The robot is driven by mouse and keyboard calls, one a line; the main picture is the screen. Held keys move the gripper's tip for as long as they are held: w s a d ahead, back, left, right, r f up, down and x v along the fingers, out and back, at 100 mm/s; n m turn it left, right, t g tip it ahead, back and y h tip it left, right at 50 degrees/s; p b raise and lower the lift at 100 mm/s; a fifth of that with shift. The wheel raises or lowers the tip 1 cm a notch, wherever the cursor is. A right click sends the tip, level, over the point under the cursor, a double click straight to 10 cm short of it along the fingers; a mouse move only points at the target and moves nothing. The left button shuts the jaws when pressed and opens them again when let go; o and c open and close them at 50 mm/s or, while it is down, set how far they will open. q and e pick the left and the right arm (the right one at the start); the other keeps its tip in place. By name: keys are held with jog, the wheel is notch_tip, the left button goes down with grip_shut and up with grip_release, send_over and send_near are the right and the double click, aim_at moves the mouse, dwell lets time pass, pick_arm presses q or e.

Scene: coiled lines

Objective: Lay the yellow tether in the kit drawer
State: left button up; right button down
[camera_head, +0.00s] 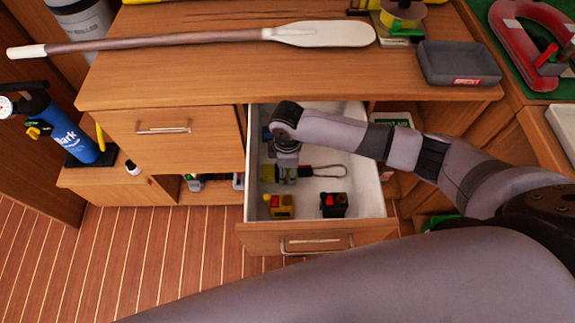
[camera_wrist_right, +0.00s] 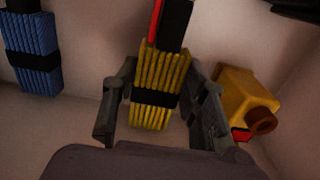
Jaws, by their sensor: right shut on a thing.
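The yellow tether (camera_wrist_right: 155,88) is a ribbed coil with a black band around it and a black and red end. In the head view the tether (camera_head: 269,181) shows partly, inside the open kit drawer (camera_head: 373,190). My right gripper (camera_head: 288,178) reaches down into the drawer and is shut on the tether. In the right wrist view the fingers of my right gripper (camera_wrist_right: 162,98) stand on both sides of the coil. I cannot tell whether the coil touches the drawer floor. My left gripper is not in view.
In the drawer are a blue coil (camera_wrist_right: 33,55), a yellow item with a dark cap (camera_wrist_right: 246,100) and a black and red item (camera_head: 333,204). A blue bottle (camera_head: 68,132) stands left.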

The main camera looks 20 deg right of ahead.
jog(key=shift+f, duration=0.7)
jog(key=c, duration=0.9)
grip_release()
notch_tip(320, 180, up, 12)
